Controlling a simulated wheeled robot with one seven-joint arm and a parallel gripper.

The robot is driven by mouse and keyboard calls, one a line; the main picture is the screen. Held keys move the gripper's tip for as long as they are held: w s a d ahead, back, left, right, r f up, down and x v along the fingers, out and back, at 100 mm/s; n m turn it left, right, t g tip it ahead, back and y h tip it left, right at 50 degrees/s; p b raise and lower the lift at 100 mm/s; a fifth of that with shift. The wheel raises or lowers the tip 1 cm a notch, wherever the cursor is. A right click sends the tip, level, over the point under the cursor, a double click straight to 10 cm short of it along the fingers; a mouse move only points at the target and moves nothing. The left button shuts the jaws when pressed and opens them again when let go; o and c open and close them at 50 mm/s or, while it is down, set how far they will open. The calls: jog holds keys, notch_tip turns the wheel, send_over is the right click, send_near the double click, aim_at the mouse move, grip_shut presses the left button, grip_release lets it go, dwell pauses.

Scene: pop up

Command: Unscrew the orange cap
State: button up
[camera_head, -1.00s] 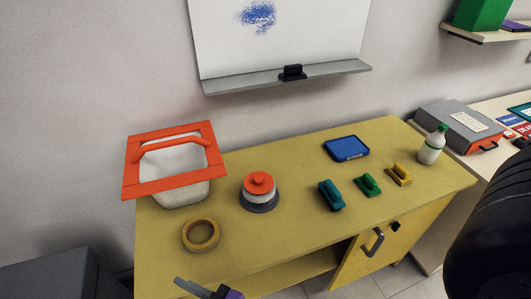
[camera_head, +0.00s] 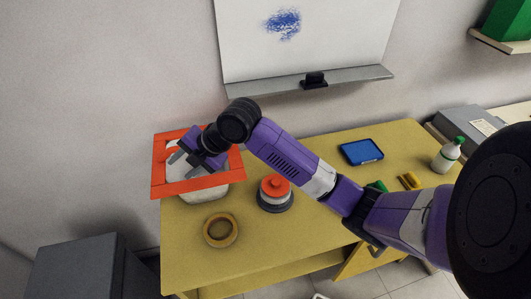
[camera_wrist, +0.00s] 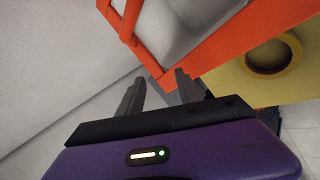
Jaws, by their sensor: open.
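The orange cap (camera_head: 277,184) sits on top of a squat white jar (camera_head: 275,197) with a dark base, in the middle of the yellow table. My gripper (camera_head: 181,157) is to the left of the cap, in front of the orange-rimmed white bin in the head view. In the wrist view my gripper (camera_wrist: 158,92) has its two grey fingers apart with nothing held between them. The orange cap does not show in the wrist view. I cannot tell whether the fingers touch the bin.
The white bin with orange rim (camera_head: 228,168) stands at the table's left, partly hidden by my gripper. A yellow ring (camera_head: 221,230) lies in front of it. A blue tray (camera_head: 361,151) and green-capped bottle (camera_head: 446,155) are to the right. A whiteboard ledge (camera_head: 350,79) juts out behind.

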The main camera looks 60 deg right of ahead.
jog(key=s+d+f+n+g+h+p, duration=0.2)
jog(key=s+d+g, duration=0.2)
jog(key=s+d, duration=0.85)
jog(key=n+g, duration=0.4)
jog(key=n, duration=0.1)
send_over(276, 182)
notch_tip(276, 182, down, 2)
notch_tip(276, 182, down, 10)
jog(key=b, duration=0.6)
jog(key=shift+r+b, duration=0.2)
jog(key=shift+b, duration=0.15)
jog(key=shift+r, duration=0.3)
jog(key=c, duration=0.3)
grip_shut()
jog(key=shift+o, duration=1.4)
grip_release()
jog(key=shift+w+a, duration=0.15)
jog(key=shift+w, duration=0.05)
